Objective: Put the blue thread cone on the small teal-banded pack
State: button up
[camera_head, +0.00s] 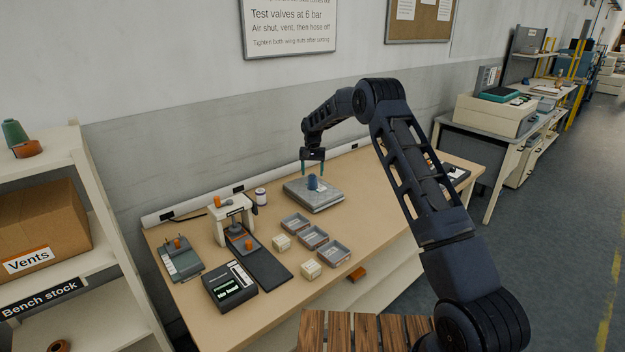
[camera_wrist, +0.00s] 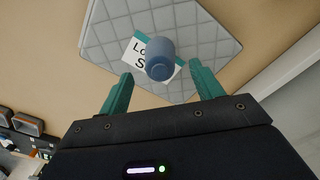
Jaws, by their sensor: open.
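The blue thread cone (camera_head: 312,183) stands upright on a grey quilted pack (camera_head: 328,200) on the bench. In the wrist view the cone (camera_wrist: 160,57) covers part of the pack's white label with teal edges; only "Lo" and "S" can be read. My gripper (camera_head: 313,173) is right above the cone, pointing down, its teal fingers spread. In the wrist view the cone shows between and just beyond the open fingertips (camera_wrist: 160,72), with a gap on each side. No other quilted pack is clearly seen.
Grey trays (camera_head: 312,237) and two small cream blocks (camera_head: 311,270) lie in front of the pack. A press-like fixture (camera_head: 233,220) and a dark display unit (camera_head: 231,287) stand left. A white jar (camera_head: 261,196) stands behind. Bare bench lies right of the trays.

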aim_at(314, 175)
notch_tip(314, 175, up, 7)
jog(key=shift+f, duration=0.1)
jog(key=s+d+r+t, duration=0.1)
jog(key=s+d+r, duration=0.3)
jog(key=d+r, duration=0.35)
jog(key=s+d+r, duration=0.5)
jog(key=d+r, duration=0.1)
jog(key=r, duration=0.3)
jog(key=s+d+r+t, duration=0.1)
jog(key=s+d+r, duration=0.85)
jog(key=s, duration=0.35)
jog(key=s+d+r+t, duration=0.1)
jog(key=s+d, duration=0.4)
jog(key=s, duration=0.4)
jog(key=s+d+r, duration=0.1)
jog(key=s+d, duration=0.4)
jog(key=s, duration=0.4)
jog(key=s+d+f, duration=0.2)
jog(key=s+f, duration=0.1)
jog(key=s, duration=0.5)
jog(key=s+d+f+t, duration=0.1)
jog(key=s+d+f, duration=0.2)
jog(key=s, duration=0.6)
jog(key=shift+s+d+f+t, duration=0.2)
jog(key=shift+s+f+t, duration=0.05)
jog(key=shift+s+t, duration=0.05)
